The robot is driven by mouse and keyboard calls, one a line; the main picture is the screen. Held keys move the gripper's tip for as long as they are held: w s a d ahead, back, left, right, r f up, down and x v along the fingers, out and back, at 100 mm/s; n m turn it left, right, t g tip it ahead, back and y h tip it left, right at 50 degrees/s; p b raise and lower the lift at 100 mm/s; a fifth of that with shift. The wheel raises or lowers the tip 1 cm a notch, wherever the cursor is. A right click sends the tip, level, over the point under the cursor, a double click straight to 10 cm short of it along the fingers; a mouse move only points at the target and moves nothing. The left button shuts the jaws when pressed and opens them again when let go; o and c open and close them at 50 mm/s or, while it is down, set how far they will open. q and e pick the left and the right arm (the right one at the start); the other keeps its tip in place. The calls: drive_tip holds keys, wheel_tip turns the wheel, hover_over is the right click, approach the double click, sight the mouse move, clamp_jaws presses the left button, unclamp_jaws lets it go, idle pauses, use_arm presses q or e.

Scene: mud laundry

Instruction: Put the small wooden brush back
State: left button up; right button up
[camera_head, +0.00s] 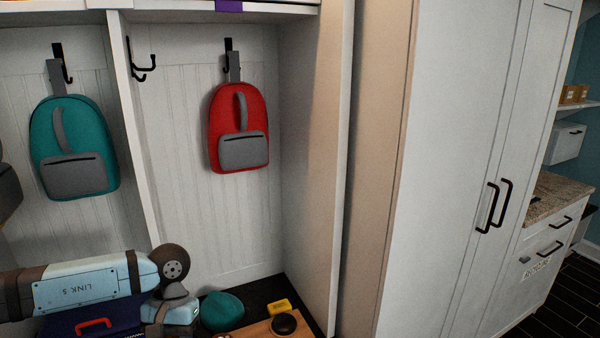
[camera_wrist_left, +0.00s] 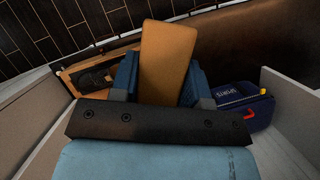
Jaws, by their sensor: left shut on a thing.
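My left gripper (camera_wrist_left: 163,82) is shut on a flat, plain tan-brown wooden piece, the small wooden brush (camera_wrist_left: 168,52), which stands up between its two blue fingers in the left wrist view. Bristles cannot be made out. In the head view my left arm reaches in from the lower left over the bench, and its fingers and the brush are hidden there. A wooden tray (camera_head: 255,329) lies on the dark bench top at the bottom, with a dark round thing (camera_head: 285,323) on it. The tray also shows in the left wrist view (camera_wrist_left: 68,78). My right gripper is not in view.
A navy bag (camera_head: 120,318) with a red handle lies under my left arm. A teal backpack (camera_head: 72,140) and a red backpack (camera_head: 238,125) hang behind. White partitions flank the cubby.

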use_arm(q)
drive_tip(key=s+r+p, duration=0.1)
drive_tip(key=r+p, duration=0.2)
drive_tip(key=s+r+p, duration=0.1)
drive_tip(key=r+p, duration=0.2)
drive_tip(key=r, duration=0.1)
drive_tip(key=s+r+p, duration=0.1)
drive_tip(key=r+p, duration=0.2)
drive_tip(key=shift+r, duration=0.25)
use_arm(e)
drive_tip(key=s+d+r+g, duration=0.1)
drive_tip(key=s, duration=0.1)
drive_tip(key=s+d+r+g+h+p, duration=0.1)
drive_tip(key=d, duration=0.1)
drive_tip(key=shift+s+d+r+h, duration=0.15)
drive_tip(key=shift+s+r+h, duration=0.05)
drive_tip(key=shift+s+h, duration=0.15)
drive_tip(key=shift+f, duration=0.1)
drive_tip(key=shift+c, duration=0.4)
use_arm(q)
drive_tip(key=shift+s+r, duration=0.15)
drive_tip(key=shift+r, duration=0.3)
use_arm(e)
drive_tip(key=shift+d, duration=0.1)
